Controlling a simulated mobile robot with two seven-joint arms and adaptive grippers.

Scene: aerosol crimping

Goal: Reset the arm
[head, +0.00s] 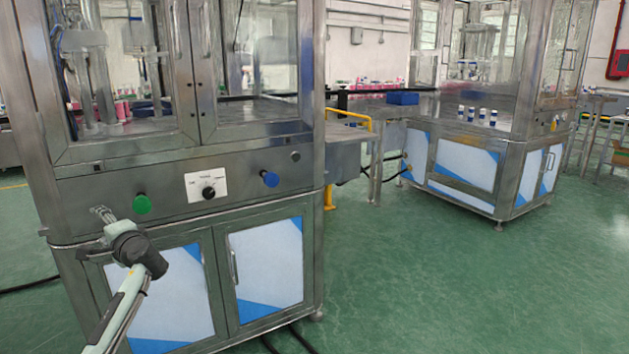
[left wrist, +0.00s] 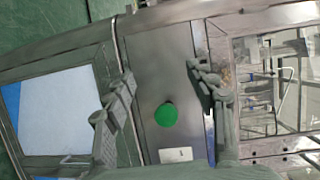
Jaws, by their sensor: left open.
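My left gripper (head: 103,213) is in front of the steel machine's front panel (head: 240,180) in the head view, to the left of the green button (head: 142,204). In the left wrist view the two fingers of the left gripper (left wrist: 165,82) are spread apart, with nothing between them held. The green button (left wrist: 166,115) shows between the fingers, on the panel beyond them. Whether a fingertip touches the panel I cannot tell. My right gripper is in neither view.
The panel also bears a black rotary switch (head: 208,192) on a white plate and a blue button (head: 270,179). A yellow rail (head: 350,118) stands right of this machine. A second steel machine (head: 470,160) is at the back right. Green floor (head: 450,270) is clear at the right.

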